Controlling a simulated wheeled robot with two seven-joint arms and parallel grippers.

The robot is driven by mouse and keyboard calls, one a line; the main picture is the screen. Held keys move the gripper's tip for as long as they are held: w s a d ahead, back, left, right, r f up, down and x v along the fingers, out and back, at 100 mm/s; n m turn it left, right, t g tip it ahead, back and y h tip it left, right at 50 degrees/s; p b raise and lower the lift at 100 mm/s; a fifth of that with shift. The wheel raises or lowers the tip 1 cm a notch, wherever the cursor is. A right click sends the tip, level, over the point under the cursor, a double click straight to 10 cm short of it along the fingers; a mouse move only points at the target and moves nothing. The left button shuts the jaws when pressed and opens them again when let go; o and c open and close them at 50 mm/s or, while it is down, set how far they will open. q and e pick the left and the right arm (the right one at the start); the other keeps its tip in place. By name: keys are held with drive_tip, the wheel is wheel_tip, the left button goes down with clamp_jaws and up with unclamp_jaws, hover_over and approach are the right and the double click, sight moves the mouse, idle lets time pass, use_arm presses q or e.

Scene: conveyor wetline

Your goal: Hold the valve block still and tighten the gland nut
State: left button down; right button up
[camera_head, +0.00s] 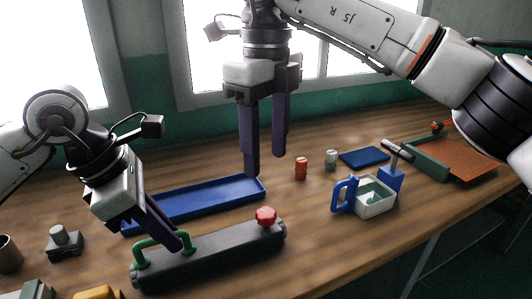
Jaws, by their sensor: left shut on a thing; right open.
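The valve block (225,258) is a long dark grey bar lying on the wooden table in the head view. A green handle (142,254) rises from its left part. The red knobbed gland nut (266,215) sits on top near its right end. My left gripper (178,246) reaches down from the left and is shut on the valve block's green handle; its fingertips hide part of the handle. My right gripper (265,165) points down, open and empty, above and behind the gland nut, apart from it.
A long blue tray (205,203) lies just behind the block. A red cylinder (301,168), a grey cylinder (331,159), a blue mat (364,157) and a white container (376,208) stand to the right. Table front right is clear.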

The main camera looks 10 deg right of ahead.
drive_tip(key=shift+r, duration=0.1)
wheel_tip(320, 180, up, 7)
idle(0.7)
use_arm(q)
drive_tip(key=c, duration=1.9)
unclamp_jaws()
drive_tip(key=shift+o, duration=0.2)
drive_tip(key=shift+p+v, duration=2.2)
drive_tip(key=shift+v, duration=1.85)
use_arm(e)
drive_tip(key=shift+r, duration=2.1)
